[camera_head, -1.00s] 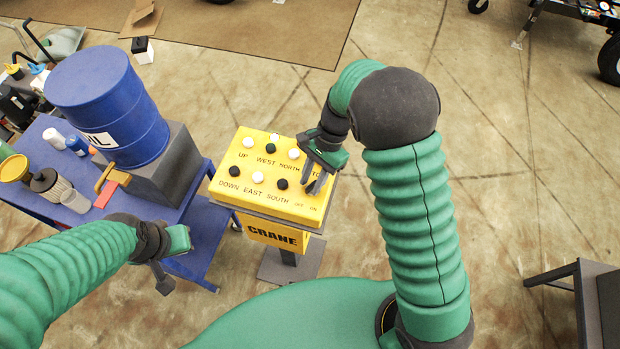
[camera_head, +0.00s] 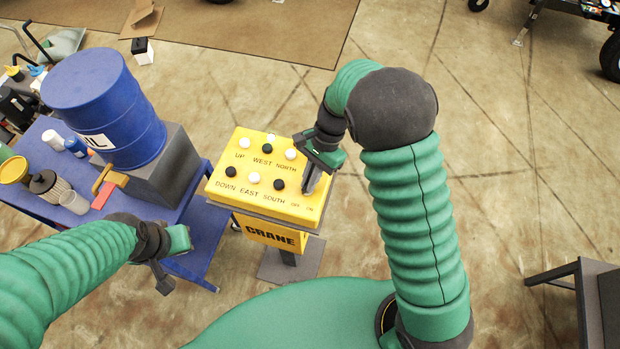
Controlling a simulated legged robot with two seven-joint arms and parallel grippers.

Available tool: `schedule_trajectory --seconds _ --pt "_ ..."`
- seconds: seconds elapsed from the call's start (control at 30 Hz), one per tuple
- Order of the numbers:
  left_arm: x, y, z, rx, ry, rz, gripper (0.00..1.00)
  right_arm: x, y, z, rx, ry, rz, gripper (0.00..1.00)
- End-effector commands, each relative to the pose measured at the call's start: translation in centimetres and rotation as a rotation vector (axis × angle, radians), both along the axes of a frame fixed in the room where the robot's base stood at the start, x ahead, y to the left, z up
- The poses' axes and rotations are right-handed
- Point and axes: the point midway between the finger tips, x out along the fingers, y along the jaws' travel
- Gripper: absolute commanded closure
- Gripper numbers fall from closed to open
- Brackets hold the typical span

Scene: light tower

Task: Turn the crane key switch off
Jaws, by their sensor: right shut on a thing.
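The yellow crane control box (camera_head: 225,200) stands on a post in the middle of the view, with black and white buttons on its top. The key switch is at the right end of the top, above the small OFF and ON labels. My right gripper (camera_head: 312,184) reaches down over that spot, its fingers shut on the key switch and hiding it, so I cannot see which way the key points. My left gripper (camera_head: 170,262) hangs empty, left of the box and apart from it; I cannot tell how far its jaws are open.
A blue table (camera_head: 186,232) stands left of the box, bearing a blue drum (camera_head: 110,105) on a grey block, a red-and-yellow tool (camera_head: 106,186) and several bottles. A dark table (camera_head: 560,275) is at the lower right. The floor right of the box is clear.

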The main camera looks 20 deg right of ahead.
Motion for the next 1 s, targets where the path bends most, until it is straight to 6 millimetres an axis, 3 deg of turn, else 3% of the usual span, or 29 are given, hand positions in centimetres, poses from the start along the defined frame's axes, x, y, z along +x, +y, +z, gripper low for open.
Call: schedule_trajectory --seconds 0.37,1.0 --pt "0.0 0.0 1.0 0.000 0.000 0.000 1.00 0.2 0.2 0.3 0.003 -0.001 0.144 1.00" --pt "0.0 0.0 3.4 0.000 0.000 0.000 1.00 0.4 0.4 0.3 0.002 -0.005 0.719 1.00"
